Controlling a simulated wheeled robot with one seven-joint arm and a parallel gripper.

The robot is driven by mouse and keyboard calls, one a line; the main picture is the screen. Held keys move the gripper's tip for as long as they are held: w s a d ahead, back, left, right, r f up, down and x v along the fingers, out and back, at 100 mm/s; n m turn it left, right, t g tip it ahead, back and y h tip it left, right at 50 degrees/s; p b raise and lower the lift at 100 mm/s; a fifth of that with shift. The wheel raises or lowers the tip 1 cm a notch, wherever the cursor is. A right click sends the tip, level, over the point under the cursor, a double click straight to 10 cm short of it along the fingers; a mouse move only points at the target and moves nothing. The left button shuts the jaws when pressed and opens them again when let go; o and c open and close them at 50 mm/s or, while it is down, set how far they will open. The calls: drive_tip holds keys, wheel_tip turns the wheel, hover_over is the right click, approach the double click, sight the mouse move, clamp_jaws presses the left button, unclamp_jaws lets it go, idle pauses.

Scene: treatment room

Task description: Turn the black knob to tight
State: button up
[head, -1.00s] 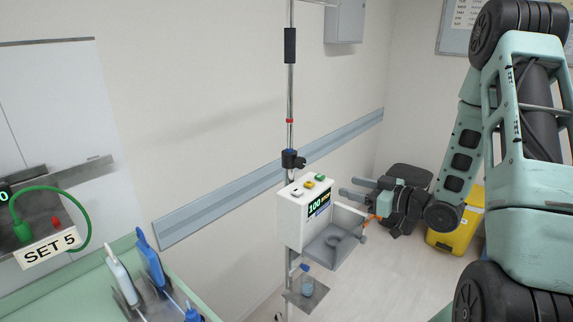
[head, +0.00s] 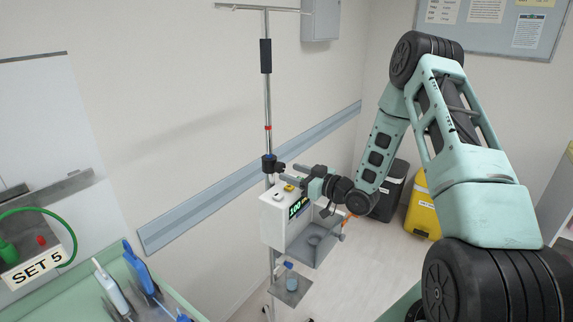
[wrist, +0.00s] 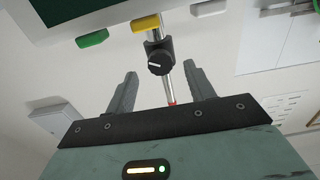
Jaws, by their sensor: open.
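The black knob (head: 281,168) sits on the right side of a black clamp (head: 268,164) around the upright metal pole (head: 267,100). In the wrist view the knob (wrist: 159,64) faces me, with a white pointer line across its face; the tight mark cannot be made out. My gripper (head: 295,171) is open and empty, just right of the knob and above the white pump box (head: 272,222). In the wrist view, the knob appears between and slightly beyond the fingertips. I see no contact with it.
The pump's yellow button (wrist: 146,23), green button (wrist: 92,38) and white button (wrist: 208,8) lie close to the fingers. A grey tray (head: 318,247) juts from the pump. A red ring (head: 268,128) is higher on the pole. A green trolley stands at lower left.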

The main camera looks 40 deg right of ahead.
sight(283, 169)
drive_tip(key=shift+p+x, duration=0.4)
drive_tip(key=shift+x, duration=1.2)
drive_tip(key=c, duration=1)
